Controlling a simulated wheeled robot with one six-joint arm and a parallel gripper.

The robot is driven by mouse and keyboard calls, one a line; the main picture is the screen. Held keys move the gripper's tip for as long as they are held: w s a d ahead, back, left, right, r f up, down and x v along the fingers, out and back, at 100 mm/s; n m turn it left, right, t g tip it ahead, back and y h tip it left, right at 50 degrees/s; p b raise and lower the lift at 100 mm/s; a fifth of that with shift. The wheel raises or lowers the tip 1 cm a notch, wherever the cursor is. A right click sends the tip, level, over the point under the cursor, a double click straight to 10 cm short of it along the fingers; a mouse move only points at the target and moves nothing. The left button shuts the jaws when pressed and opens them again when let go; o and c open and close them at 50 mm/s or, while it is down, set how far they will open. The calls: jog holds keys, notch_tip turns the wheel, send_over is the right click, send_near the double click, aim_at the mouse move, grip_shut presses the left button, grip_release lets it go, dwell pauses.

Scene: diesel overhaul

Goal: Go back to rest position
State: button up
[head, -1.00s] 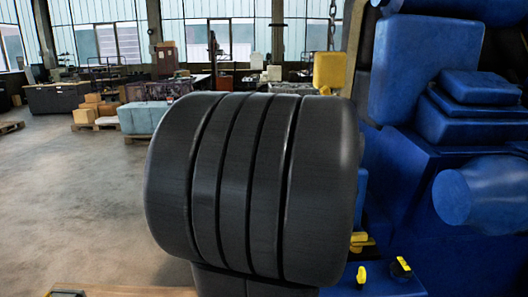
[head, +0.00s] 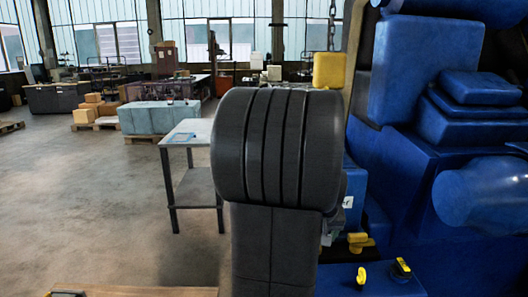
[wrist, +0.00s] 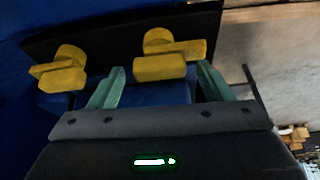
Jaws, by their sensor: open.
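My gripper (wrist: 160,70) shows in the wrist view as two green fingers set wide apart, open, with nothing held between them. Beyond the fingers are yellow pieces, one at the upper middle (wrist: 165,62) and one at the left (wrist: 62,70), against a dark plate and blue surfaces. I cannot tell how far the fingers are from them. In the head view my dark arm stands upright at the centre and hides most of my gripper.
A large blue engine (head: 410,75) fills the right side. Small yellow pieces (head: 361,276) stand on a blue surface at the lower right. A grey-topped table (head: 190,132) stands just left of my arm. A brown wooden edge (head: 150,292) lies at the bottom.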

jog(key=shift+s+m, duration=0.15)
jog(key=shift+m, duration=0.15)
jog(key=shift+a+m+h+b, duration=0.15)
jog(key=shift+m+h+b, duration=0.7)
jog(key=shift+m, duration=1.35)
jog(key=shift+w+a+m+g+h, duration=0.1)
jog(key=shift+m+g+h, duration=0.3)
jog(key=shift+m, duration=0.7)
jog(key=shift+w+m+g+h, duration=0.1)
jog(key=shift+m+g+h, duration=0.3)
jog(key=shift+m, duration=0.7)
jog(key=v, duration=0.9)
jog(key=shift+r, duration=0.25)
jog(key=shift+s+b, duration=0.1)
jog(key=shift+b, duration=0.2)
